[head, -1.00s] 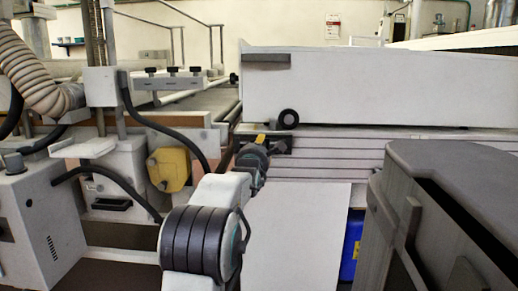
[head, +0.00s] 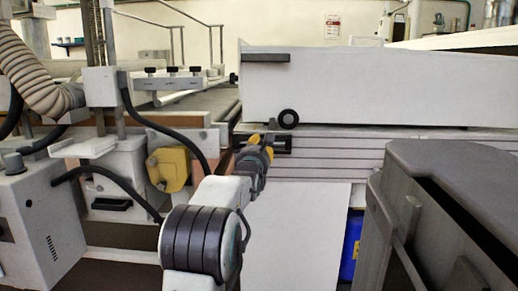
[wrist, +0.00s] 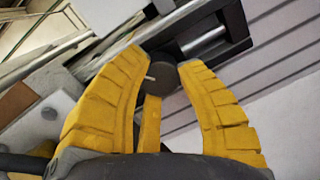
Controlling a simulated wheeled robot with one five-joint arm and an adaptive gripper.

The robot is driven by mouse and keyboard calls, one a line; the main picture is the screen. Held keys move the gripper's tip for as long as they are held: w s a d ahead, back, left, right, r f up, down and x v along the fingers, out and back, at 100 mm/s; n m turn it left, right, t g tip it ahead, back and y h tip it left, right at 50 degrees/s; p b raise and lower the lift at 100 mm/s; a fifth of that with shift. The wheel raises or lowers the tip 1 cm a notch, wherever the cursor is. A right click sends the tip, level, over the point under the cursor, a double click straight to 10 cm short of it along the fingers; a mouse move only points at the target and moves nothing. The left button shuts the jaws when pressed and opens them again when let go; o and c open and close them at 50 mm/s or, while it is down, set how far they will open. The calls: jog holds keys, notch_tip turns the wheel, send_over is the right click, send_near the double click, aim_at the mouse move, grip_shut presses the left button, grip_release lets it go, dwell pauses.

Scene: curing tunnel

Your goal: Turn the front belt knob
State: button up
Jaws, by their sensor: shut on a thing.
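The front belt knob (wrist: 163,77) is a dark round knob with a short pale line on its face, in the upper middle of the wrist view. My gripper (wrist: 161,62) has its yellow ribbed fingers closed around it, one on each side and one below. In the head view my gripper (head: 260,142) reaches a dark bracket (head: 279,144) at the left end of the grooved side panel. The knob is hidden there behind the fingers.
A yellow block (head: 172,169) and a black hose (head: 180,133) are close on the left. A dark grey housing (head: 450,200) stands at right.

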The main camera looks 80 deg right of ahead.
jog(key=shift+w, duration=0.1)
jog(key=o, duration=1.2)
jog(key=shift+w+a+f, duration=0.1)
jog(key=shift+a+f, duration=0.05)
jog(key=shift+a, duration=1.85)
jog(key=shift+s+a+f, duration=0.1)
jog(key=shift+a+f, duration=0.05)
jog(key=shift+a, duration=1.8)
jog(key=shift+w+a+f, duration=0.1)
jog(key=shift+a+f, duration=0.05)
jog(key=shift+a, duration=1.85)
